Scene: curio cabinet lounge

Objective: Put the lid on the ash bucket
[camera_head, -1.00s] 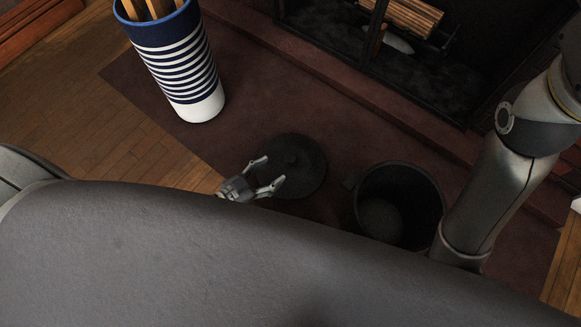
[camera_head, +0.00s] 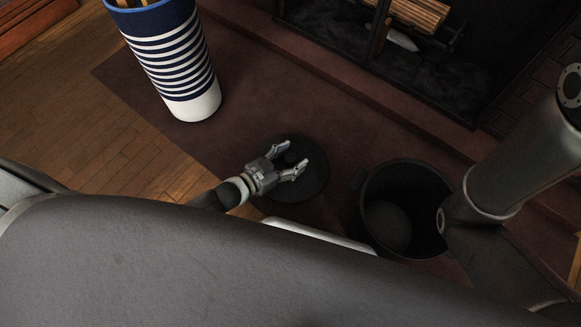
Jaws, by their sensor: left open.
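The dark round lid (camera_head: 307,187) lies flat on the dark red rug, with a small knob at its middle. My left gripper (camera_head: 290,158) is over the lid, its two fingers open on either side of the knob. I cannot tell whether the fingers touch the knob. The black ash bucket (camera_head: 371,188) stands upright and open to the right of the lid; its inside shows empty. My right arm (camera_head: 525,150) comes down at the right, beside the bucket, and its gripper is not in view.
A tall blue-and-white striped holder (camera_head: 172,62) with wooden sticks stands at the upper left. The fireplace (camera_head: 430,60) with logs and its raised hearth edge lie behind. The rug (camera_head: 255,95) between holder and hearth is clear.

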